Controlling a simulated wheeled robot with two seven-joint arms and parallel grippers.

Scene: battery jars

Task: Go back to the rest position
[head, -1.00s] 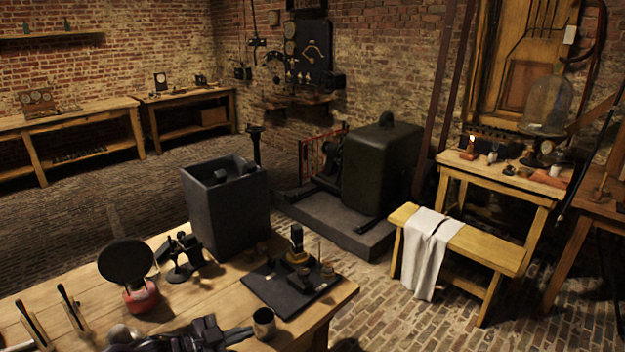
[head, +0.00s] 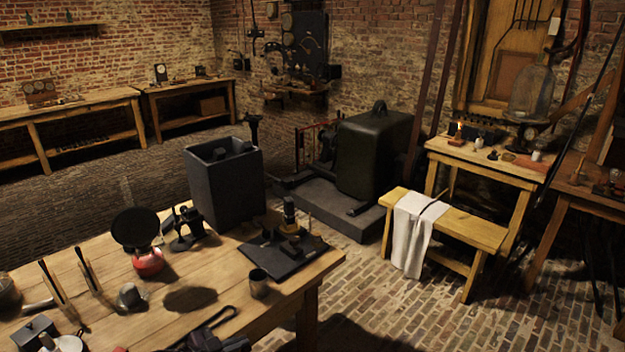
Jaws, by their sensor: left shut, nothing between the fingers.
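My left gripper (head: 213,332) is at the bottom edge of the head view, dark and partly cut off by the frame. It is shut and empty, over the front part of the wooden workbench (head: 190,262). A dark metal cup (head: 259,284) stands to its upper right, apart from it. My right gripper is not in view.
On the bench are a dark square jar (head: 226,190), a black tray (head: 285,265) with small parts, a red-based burner with a black disc (head: 148,260), a small black device (head: 185,230) and upright tools (head: 88,268). Brick floor (head: 375,315) lies open to the right.

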